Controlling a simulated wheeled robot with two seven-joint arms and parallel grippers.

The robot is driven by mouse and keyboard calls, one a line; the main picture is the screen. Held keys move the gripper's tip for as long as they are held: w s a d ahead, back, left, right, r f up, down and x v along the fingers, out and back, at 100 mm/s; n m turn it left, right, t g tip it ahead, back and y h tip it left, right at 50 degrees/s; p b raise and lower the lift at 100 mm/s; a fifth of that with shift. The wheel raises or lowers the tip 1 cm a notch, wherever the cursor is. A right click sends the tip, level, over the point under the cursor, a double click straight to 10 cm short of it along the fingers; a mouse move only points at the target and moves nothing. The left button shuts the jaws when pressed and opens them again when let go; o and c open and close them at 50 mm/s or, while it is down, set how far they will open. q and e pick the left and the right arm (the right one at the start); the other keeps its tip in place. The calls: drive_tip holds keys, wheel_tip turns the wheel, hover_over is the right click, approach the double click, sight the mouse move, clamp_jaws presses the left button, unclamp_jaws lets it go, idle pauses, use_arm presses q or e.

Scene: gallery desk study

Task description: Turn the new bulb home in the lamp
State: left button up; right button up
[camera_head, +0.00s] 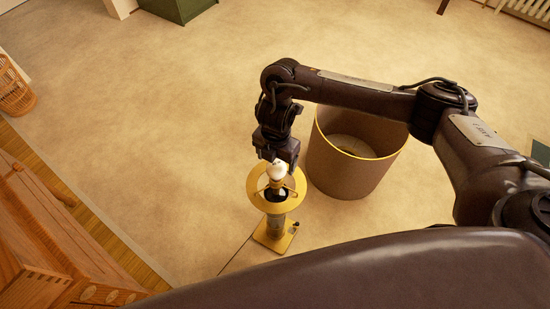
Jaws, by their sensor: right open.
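The lamp stands upright on the floor, with a yellow ring (261,200) around its top and a yellow square base (272,241). A white bulb (276,172) sits upright at the lamp's centre, above the ring. My right gripper (277,165) points down right over the bulb, with its open jaws at the bulb's top. The jaws partly hide the bulb, and I cannot tell whether they touch it. The bulb's lower end and the socket are hard to make out. My left gripper is not in view.
A wide brown drum with a yellow rim (347,181) stands just right of the lamp, under my right forearm. A wooden cabinet (45,225) is at lower left, a wicker basket (14,92) at far left. A thin cord runs from the lamp. The carpet (150,130) left is clear.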

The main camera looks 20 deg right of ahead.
sight(276, 171)
wheel_tip(276, 171, down, 6)
drive_tip(key=b, duration=0.3)
drive_tip(key=shift+a+r, duration=0.1)
drive_tip(key=shift+r, duration=0.05)
drive_tip(key=shift+f+b, duration=0.35)
drive_tip(key=shift+f, duration=0.3)
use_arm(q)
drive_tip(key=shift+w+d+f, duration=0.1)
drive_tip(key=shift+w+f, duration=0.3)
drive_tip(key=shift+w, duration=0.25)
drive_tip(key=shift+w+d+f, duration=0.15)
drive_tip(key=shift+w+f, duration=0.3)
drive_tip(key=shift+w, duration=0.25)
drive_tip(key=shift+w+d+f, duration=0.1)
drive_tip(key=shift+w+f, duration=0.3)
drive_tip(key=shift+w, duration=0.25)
use_arm(e)
drive_tip(key=shift+f, duration=0.25)
drive_tip(key=c, duration=0.8)
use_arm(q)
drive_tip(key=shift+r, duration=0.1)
use_arm(e)
drive_tip(key=shift+c, duration=0.2)
